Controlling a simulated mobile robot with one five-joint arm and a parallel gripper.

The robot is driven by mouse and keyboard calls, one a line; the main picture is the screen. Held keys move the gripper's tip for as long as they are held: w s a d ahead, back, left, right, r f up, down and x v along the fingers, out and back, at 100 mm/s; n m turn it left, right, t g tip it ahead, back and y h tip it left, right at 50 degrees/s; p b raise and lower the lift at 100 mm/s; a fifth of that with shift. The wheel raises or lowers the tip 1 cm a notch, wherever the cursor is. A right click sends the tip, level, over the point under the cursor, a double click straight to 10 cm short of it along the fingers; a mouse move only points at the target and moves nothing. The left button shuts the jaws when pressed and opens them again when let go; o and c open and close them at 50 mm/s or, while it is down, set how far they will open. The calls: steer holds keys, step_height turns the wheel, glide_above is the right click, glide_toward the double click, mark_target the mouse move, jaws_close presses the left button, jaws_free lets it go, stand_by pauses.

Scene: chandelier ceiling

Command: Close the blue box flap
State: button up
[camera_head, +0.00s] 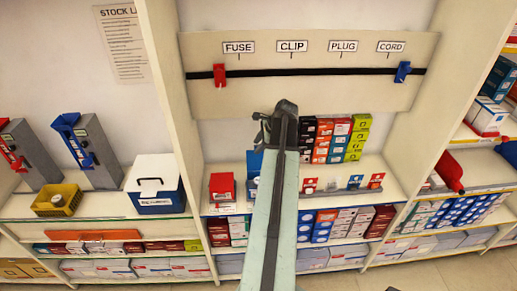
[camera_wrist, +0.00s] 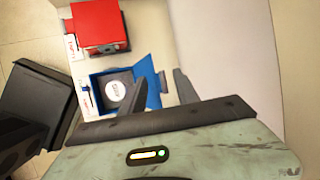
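The blue box (camera_wrist: 97,83) lies ahead of my gripper in the wrist view, with a dark inside and a round white label showing. Its blue flap (camera_wrist: 149,76) stands open on the right side of the box. In the head view a strip of blue, likely the box and flap (camera_head: 254,162), shows left of my arm; the rest is hidden behind it. My gripper (camera_wrist: 161,88) has its two dark fingers apart with nothing held. The left finger overlaps the flap's lower part in view; contact cannot be told. The gripper (camera_head: 274,122) is above the shelf in the head view.
A red box (camera_wrist: 98,28) stands beside the blue box, also seen in the head view (camera_head: 222,187). Stacked small cartons (camera_head: 338,138) stand right of my arm. A shelf upright (camera_head: 172,90) is at left. A labelled board (camera_head: 310,100) is behind.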

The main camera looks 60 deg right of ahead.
jaws_close()
stand_by(1.2)
